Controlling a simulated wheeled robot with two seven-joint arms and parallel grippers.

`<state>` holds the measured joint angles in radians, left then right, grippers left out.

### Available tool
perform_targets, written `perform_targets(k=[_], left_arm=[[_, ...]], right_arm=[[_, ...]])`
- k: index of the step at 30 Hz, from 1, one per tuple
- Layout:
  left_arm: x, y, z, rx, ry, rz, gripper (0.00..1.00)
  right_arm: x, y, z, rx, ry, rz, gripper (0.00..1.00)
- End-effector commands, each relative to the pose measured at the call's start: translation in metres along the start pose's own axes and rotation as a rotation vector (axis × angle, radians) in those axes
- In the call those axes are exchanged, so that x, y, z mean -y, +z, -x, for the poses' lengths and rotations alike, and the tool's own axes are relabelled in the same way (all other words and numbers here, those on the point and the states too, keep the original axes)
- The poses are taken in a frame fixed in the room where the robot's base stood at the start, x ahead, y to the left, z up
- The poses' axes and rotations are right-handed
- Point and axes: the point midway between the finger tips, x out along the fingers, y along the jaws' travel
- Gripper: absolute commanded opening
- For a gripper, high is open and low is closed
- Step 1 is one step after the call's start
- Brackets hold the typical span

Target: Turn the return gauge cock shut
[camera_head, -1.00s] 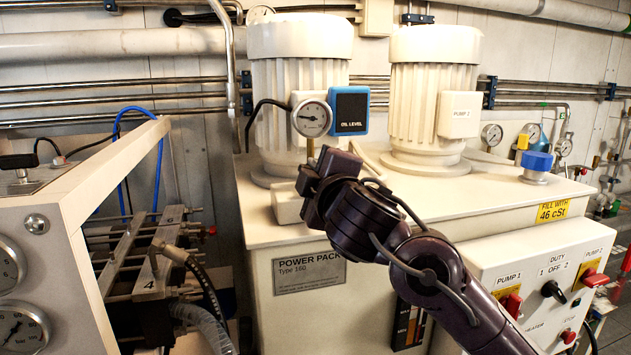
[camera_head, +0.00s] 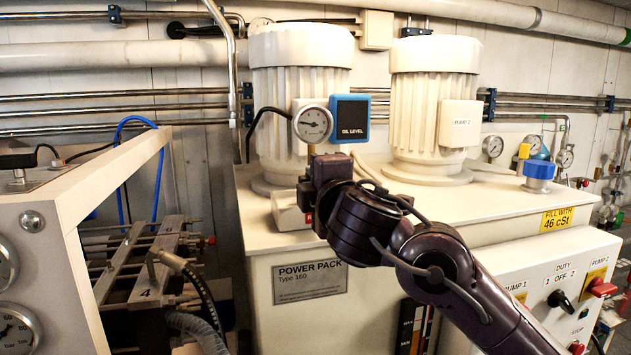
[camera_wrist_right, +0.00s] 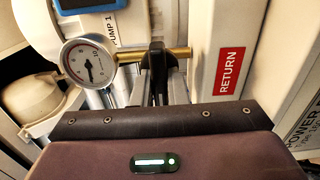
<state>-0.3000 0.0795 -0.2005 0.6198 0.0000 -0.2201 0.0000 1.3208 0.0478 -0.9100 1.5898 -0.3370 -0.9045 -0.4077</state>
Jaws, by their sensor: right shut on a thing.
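The return gauge (camera_head: 312,124) is a round white dial on top of the power pack, and it also shows in the right wrist view (camera_wrist_right: 88,63). A brass stem (camera_wrist_right: 181,53) runs from it toward the block with the red RETURN label (camera_wrist_right: 230,71). The cock's black handle (camera_wrist_right: 157,62) sits at the stem. My right gripper (camera_wrist_right: 154,78) is shut on this handle, close below the gauge. In the head view my right gripper (camera_head: 318,172) hides the cock and most of the stem. My left gripper is not in view.
Two cream pump motors (camera_head: 300,85) stand behind the gauge. A blue OIL LEVEL box (camera_head: 349,118) is right beside the dial. The POWER PACK tank (camera_head: 310,280) lies below, with a switch panel (camera_head: 545,290) at right. A gauge cabinet (camera_head: 40,260) is at left.

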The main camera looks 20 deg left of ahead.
Motion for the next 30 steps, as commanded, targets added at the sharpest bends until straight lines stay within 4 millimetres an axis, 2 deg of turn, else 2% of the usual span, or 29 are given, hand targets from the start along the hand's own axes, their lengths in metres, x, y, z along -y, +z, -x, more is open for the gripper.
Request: perform_targets(k=[4,5,9,20,30], left_arm=[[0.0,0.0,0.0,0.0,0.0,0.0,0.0],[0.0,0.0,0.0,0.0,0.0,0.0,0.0],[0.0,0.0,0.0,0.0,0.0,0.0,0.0],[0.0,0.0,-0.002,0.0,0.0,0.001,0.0],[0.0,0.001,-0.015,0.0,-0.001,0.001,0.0]], right_arm=[[0.001,-0.001,0.0,-0.001,-0.003,0.005,0.0],[0.002,-0.001,0.0,-0.001,-0.003,0.005,0.15],[0.001,-0.001,0.0,-0.001,-0.002,0.003,0.34],[0.002,0.0,0.005,-0.001,-0.002,0.0,0.35],[0.002,-0.001,0.059,-0.003,-0.001,0.0,0.35]])
